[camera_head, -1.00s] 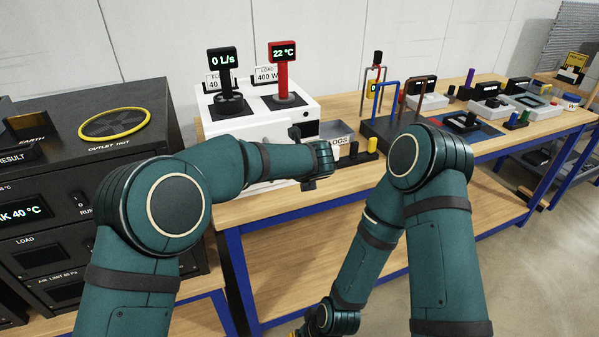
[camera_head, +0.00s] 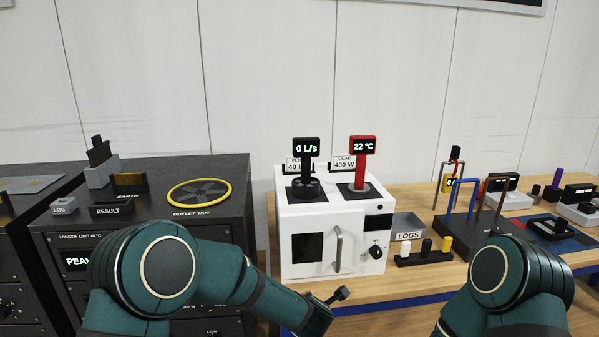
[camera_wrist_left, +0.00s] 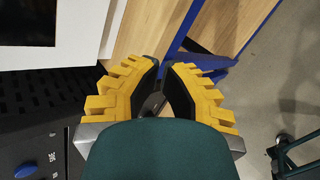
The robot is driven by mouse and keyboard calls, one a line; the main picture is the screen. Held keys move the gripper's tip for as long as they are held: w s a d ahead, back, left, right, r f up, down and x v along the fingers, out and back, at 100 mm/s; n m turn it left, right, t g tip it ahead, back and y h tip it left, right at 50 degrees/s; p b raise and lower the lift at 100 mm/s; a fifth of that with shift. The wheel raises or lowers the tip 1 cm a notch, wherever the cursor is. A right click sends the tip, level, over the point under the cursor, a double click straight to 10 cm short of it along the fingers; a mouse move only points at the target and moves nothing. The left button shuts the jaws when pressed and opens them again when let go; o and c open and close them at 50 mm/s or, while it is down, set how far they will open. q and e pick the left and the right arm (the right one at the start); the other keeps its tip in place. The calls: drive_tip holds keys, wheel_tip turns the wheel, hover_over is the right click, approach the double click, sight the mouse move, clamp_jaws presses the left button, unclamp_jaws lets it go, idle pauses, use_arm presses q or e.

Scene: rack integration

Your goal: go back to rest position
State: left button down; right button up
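My left arm comes in from the left in the head view, and its gripper (camera_head: 340,297) hangs low in front of the white oven-like unit (camera_head: 295,212). In the left wrist view the yellow-toothed fingers of this gripper (camera_wrist_left: 161,68) angle toward each other with dark inner pads. No object shows between them, but how far apart the tips are is unclear. My right arm shows only its upper part and elbow at the lower right of the head view. My right gripper is out of the frame.
A black cabinet (camera_head: 130,172) with a yellow-ringed outlet (camera_head: 200,193) stands left. The wooden bench (camera_head: 416,285) carries a grey LOGS tray (camera_head: 409,222), coloured pegs and a black block with bent pipes (camera_head: 470,232).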

use_arm(q)
drive_tip(key=s+a+f+m+g+h, duration=0.1)
drive_tip(key=s+a+f+m+g, duration=0.1)
drive_tip(key=s+a+f+m, duration=0.6)
drive_tip(key=s+a+f+m+g, duration=0.2)
drive_tip(key=s+m, duration=0.2)
drive_tip(key=s, duration=0.2)
drive_tip(key=s+a+f+m+g+h, duration=0.1)
drive_tip(key=s+a+f+m+g, duration=0.1)
drive_tip(key=s, duration=0.5)
drive_tip(key=s+a+f+m+g+h, duration=0.1)
drive_tip(key=s+a+f+m+g, duration=0.1)
drive_tip(key=s+f+m, duration=0.2)
drive_tip(key=s+m, duration=0.2)
drive_tip(key=shift+s+f, duration=0.25)
drive_tip(key=shift+s, duration=0.05)
